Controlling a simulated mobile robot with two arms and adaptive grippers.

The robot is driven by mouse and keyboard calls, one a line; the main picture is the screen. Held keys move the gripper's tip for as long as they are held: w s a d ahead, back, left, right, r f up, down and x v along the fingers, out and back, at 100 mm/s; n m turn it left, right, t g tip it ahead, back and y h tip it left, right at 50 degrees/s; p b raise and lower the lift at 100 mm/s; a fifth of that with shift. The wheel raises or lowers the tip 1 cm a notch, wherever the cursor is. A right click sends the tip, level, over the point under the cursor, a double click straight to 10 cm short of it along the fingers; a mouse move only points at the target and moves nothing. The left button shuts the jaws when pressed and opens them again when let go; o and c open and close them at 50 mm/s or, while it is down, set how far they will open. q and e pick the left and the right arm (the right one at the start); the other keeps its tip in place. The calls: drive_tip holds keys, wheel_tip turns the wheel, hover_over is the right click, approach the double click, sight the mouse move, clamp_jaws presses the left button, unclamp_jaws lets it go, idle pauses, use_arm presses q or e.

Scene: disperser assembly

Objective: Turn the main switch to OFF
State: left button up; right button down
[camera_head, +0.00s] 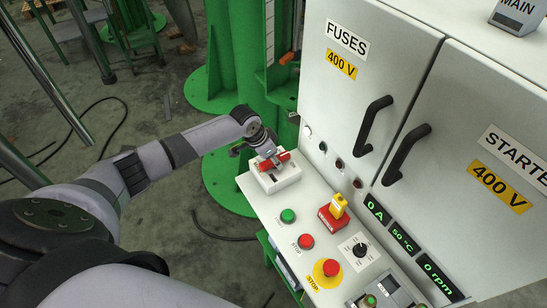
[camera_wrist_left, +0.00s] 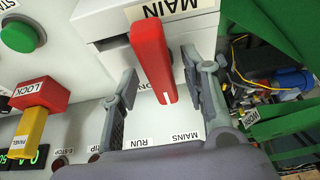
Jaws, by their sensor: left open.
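The main switch is a white box (camera_head: 283,181) with a red handle (camera_head: 285,157) at the far left end of the control desk. In the left wrist view the red handle (camera_wrist_left: 150,55) runs from the box face, marked MAIN, toward the gripper palm. My left gripper (camera_head: 266,156) is at the switch. In the wrist view its two fingers stand open (camera_wrist_left: 160,65), one on each side of the handle, with visible gaps. The handle's position against the ON and OFF marks cannot be read. My right gripper is out of view.
The red LOCK block with a yellow PANEL tab (camera_head: 334,209) stands on the desk. Green (camera_head: 288,215) and red (camera_head: 306,241) buttons and an emergency stop (camera_head: 329,269) lie nearby. Cabinet doors with black handles (camera_head: 373,126) rise behind. A green column (camera_head: 232,60) stands left of the cabinet.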

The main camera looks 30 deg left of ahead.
use_arm(q)
clamp_jaws()
idle(0.5)
